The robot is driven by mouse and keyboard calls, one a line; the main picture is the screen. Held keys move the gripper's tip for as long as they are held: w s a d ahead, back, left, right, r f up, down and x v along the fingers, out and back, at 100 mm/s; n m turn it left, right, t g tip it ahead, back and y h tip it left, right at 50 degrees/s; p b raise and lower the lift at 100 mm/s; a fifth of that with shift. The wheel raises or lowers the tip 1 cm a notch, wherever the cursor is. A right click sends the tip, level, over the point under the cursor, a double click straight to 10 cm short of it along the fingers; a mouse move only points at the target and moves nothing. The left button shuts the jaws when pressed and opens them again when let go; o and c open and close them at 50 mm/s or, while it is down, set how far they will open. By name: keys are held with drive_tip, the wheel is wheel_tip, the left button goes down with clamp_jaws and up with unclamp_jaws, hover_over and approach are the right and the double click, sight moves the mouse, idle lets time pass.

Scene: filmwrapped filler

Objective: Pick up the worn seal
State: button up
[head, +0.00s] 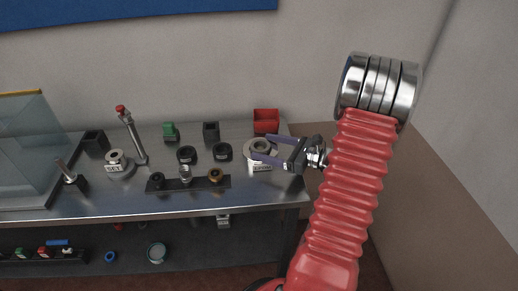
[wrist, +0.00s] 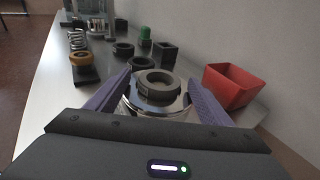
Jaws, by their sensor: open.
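A dark grey ring (wrist: 157,82), which looks like the worn seal, lies flat on a round metal stand in the wrist view. In the head view the round, white-labelled stand (head: 259,167) is at the right end of the bench, partly hidden by my gripper. My gripper (head: 260,147) is open, its purple fingers pointing left over the stand. In the wrist view the fingers of my gripper (wrist: 157,80) lie to the left and right of the ring, with gaps on both sides. I see no contact. The stand's lower part is hidden.
A red bin (head: 266,121) stands behind the stand, near the right finger in the wrist view. Two black rings (head: 186,153) (head: 222,151), a dark rack (head: 200,184) with small parts, and a post (head: 131,135) stand further left.

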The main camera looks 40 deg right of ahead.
drive_tip(key=shift+w+a, duration=0.2)
drive_tip(key=shift+w, duration=0.25)
drive_tip(key=c, duration=1.1)
